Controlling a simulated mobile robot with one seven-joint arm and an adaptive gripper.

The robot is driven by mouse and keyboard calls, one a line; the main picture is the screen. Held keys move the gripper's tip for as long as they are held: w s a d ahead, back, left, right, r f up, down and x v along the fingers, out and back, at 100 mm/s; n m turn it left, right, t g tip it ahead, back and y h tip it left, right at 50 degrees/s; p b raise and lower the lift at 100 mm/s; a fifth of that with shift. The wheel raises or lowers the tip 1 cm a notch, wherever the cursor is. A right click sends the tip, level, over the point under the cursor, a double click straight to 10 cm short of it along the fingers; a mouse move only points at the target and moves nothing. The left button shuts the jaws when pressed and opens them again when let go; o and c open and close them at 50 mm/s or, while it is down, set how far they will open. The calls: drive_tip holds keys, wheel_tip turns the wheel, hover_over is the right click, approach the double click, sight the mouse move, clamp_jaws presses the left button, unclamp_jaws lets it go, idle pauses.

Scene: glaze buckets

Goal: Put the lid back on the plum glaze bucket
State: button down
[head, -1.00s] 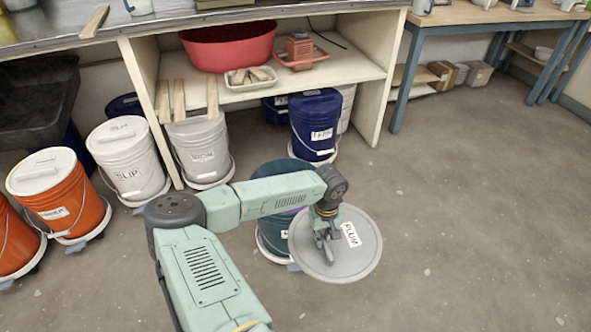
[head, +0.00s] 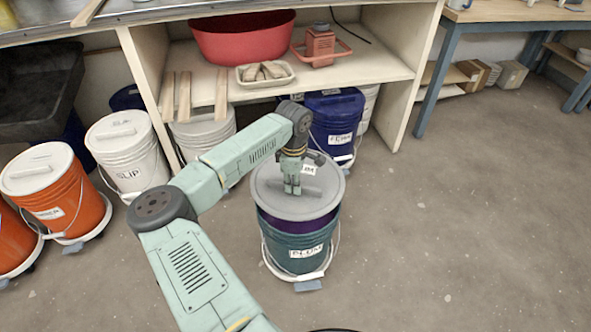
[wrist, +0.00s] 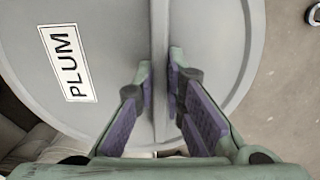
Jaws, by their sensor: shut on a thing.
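The plum lid (head: 267,190) is a round grey disc with a raised grip bar and a PLUM label; it fills much of the wrist view (wrist: 215,45). My gripper (head: 292,188) is shut on the lid's grip bar, with a purple-padded finger on each side of it in the wrist view (wrist: 160,80). The plum bucket (head: 285,241) is teal with a PLUM label. The lid is over its mouth, and a purple band shows between the lid's front edge and the teal wall. The lid looks a little above the rim; the back rim is hidden.
A blue lidded bucket (head: 334,128) stands close behind, by the shelf unit. White (head: 128,155) and orange (head: 52,192) lidded buckets stand at left. A red basin (head: 240,38) sits on the shelf. The floor (head: 440,220) at right is clear.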

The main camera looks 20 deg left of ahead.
drive_tip(key=shift+w, duration=0.25)
drive_tip(key=shift+s+f+b, duration=0.15)
drive_tip(key=shift+f+b, duration=0.5)
drive_tip(key=shift+f, duration=0.5)
drive_tip(key=shift+f+b, duration=1.2)
drive_tip(key=shift+f, duration=0.7)
drive_tip(key=shift+f+b, duration=0.8)
drive_tip(key=shift+f, duration=0.05)
drive_tip(key=c, duration=1.6)
unclamp_jaws()
drive_tip(key=o, duration=0.5)
